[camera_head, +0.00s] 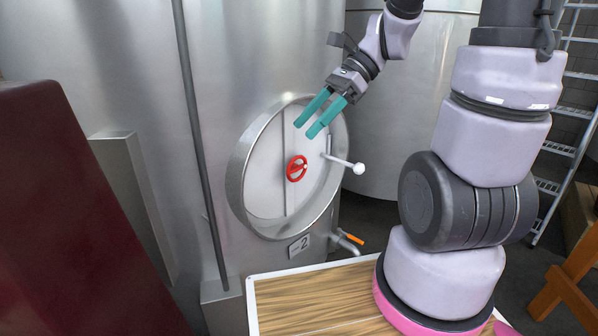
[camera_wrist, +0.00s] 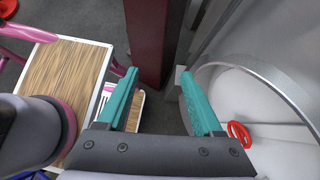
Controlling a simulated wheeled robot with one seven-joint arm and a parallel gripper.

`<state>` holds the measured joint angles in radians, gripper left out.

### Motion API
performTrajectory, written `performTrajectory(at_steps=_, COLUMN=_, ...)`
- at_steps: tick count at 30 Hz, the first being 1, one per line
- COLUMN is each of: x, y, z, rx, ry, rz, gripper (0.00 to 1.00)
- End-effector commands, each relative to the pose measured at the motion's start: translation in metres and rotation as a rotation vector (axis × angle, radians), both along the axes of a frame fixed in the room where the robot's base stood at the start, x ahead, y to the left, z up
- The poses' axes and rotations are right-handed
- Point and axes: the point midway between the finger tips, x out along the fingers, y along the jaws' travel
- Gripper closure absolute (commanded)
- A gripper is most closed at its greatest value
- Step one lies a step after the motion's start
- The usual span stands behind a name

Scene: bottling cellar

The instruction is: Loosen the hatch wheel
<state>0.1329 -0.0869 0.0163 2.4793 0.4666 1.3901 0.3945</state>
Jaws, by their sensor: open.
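The red hatch wheel (camera_head: 297,168) sits at the middle of the round pale hatch door (camera_head: 268,185) on the steel tank. In the wrist view the wheel (camera_wrist: 239,134) shows at the lower right, outside the jaws. My gripper (camera_head: 309,131) has two teal fingers, open and empty. In the head view it appears above the wheel and slightly right, in front of the hatch. It does not touch the wheel. The wrist view also shows the gripper (camera_wrist: 160,86) with a wide gap between the fingers.
A white-knobbed handle (camera_head: 358,168) sticks out at the hatch's right side. Below are a tap with an orange lever (camera_head: 352,239) and a plate marked 2 (camera_head: 299,246). A dark red block (camera_head: 70,220) stands at left. A ladder (camera_head: 560,150) stands at right.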

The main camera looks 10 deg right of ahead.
Motion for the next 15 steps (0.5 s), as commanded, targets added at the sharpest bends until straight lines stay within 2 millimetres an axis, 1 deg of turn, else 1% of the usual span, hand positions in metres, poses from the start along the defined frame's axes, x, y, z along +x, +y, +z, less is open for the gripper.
performTrajectory(at_steps=1, x=0.007, y=0.007, z=-0.009, rx=0.074, ry=0.140, rz=-0.083, gripper=0.32)
performTrajectory(at_steps=4, x=0.026, y=0.018, z=-0.019, rx=0.220, ry=0.403, rz=-0.253, gripper=0.32)
performTrajectory(at_steps=8, x=0.058, y=0.024, z=-0.035, rx=0.408, ry=0.742, rz=-0.472, gripper=0.32)
performTrajectory(at_steps=9, x=0.070, y=0.023, z=-0.041, rx=0.467, ry=0.846, rz=-0.541, gripper=0.32)
performTrajectory(at_steps=11, x=0.088, y=0.020, z=-0.052, rx=0.556, ry=1.000, rz=-0.640, gripper=0.32)
performTrajectory(at_steps=12, x=0.100, y=0.017, z=-0.061, rx=0.616, ry=1.103, rz=-0.706, gripper=0.32)
performTrajectory(at_steps=14, x=0.118, y=0.009, z=-0.077, rx=0.708, ry=1.254, rz=-0.805, gripper=0.32)
performTrajectory(at_steps=15, x=0.129, y=0.002, z=-0.089, rx=0.771, ry=1.353, rz=-0.870, gripper=0.32)
